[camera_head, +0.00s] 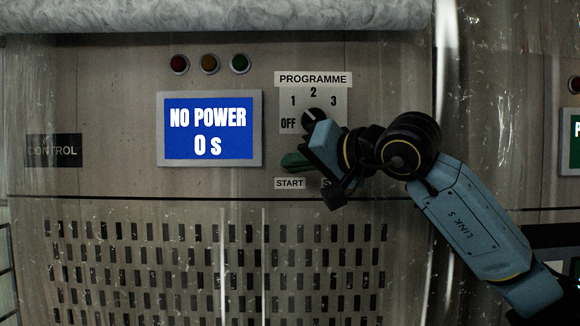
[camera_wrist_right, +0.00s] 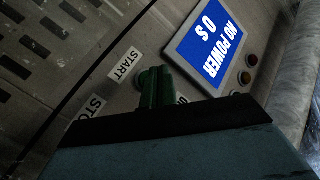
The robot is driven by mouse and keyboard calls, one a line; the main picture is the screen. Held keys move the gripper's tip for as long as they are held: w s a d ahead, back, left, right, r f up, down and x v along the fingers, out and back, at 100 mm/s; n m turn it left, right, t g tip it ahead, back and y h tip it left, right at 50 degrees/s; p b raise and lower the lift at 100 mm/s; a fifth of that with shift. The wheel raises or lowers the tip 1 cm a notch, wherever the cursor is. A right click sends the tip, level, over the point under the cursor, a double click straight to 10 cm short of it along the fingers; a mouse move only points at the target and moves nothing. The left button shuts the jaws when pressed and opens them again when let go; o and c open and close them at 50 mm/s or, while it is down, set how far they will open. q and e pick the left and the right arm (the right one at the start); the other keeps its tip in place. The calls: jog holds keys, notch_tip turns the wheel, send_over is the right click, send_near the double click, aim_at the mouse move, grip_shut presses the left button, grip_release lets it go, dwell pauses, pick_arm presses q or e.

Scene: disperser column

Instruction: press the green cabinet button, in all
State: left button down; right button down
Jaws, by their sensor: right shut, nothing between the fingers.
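The green start button sits above the START label (camera_head: 290,183) on the cabinet front. In the head view it is largely covered by my right gripper (camera_head: 295,161). In the right wrist view only part of the button's round rim (camera_wrist_right: 142,78) shows beside the START label, behind the dark green fingertips (camera_wrist_right: 158,90). My right gripper is shut and empty, its tips right at the button. I cannot tell whether they touch it or whether it is pressed in. The cabinet screen (camera_head: 210,128) reads NO POWER, 0 s. My left gripper is not in view.
The programme knob (camera_head: 312,119) is just above my right gripper, which partly covers its plate. The STOP label (camera_wrist_right: 91,106) is close to START; its button is hidden. Red (camera_head: 180,64), amber (camera_head: 209,64) and green (camera_head: 239,64) lamps sit above the screen.

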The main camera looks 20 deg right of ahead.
jog(key=s, duration=0.2)
jog(key=s+a+b, duration=0.1)
jog(key=shift+s, duration=0.4)
jog(key=shift+a, duration=0.1)
dwell(0.4)
